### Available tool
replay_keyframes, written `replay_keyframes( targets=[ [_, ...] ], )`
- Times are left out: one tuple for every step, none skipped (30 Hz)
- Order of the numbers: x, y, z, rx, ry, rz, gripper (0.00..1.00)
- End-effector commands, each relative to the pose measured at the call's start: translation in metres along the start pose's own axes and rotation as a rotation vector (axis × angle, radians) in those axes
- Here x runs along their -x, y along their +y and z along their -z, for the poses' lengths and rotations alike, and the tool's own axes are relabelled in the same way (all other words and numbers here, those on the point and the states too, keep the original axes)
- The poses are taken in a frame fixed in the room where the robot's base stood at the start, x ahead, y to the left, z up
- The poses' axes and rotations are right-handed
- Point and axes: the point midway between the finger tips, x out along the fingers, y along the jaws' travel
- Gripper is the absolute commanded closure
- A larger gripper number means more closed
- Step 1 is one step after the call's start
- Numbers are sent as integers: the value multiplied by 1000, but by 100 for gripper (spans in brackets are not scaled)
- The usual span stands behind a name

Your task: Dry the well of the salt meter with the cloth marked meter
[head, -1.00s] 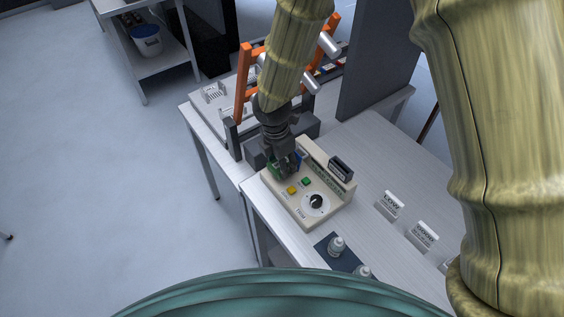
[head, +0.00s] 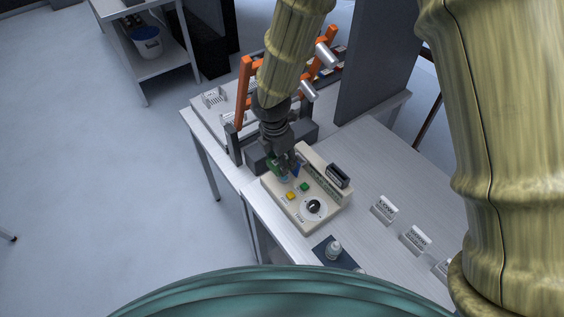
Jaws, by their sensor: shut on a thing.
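The salt meter (head: 282,207) is a beige box with a yellow button, a green button, a black dial and a raised back with a dark display. It stands on the light table. My gripper (head: 287,170) points down over the meter's left end, close to its top. The fingers and the piece hide the well. A green patch shows at the gripper's left side; I cannot tell what it is.
Small signs, one a white card (head: 384,209), stand right of the meter. A white-capped bottle (head: 334,249) stands on a dark mat in front. An orange-framed rack (head: 244,92) and a tall grey panel (head: 375,65) stand behind.

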Motion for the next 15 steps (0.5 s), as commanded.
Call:
replay_keyframes(
  targets=[
    [0, 0, 0, 0, 0, 0, 67],
    [0, 0, 0, 0, 0, 0, 67],
    [0, 0, 0, 0, 0, 0, 67],
    [0, 0, 0, 0, 0, 0, 67],
    [0, 0, 0, 0, 0, 0, 67],
    [-1, 0, 0, 0, 0, 0, 67],
    [-1, 0, 0, 0, 0, 0, 67],
    [-2, 0, 0, 0, 0, 0, 67],
    [-2, 0, 0, 0, 0, 0, 67],
    [-3, 0, 0, 0, 0, 0, 67],
    [-4, 0, 0, 0, 0, 0, 67],
    [-6, 0, 1, 0, 0, 1, 67],
    [-7, 0, 1, 0, 0, 1, 67],
    [-9, 0, 1, 0, 0, 1, 67],
    [-11, 0, 1, 0, 0, 1, 67]
  ],
)
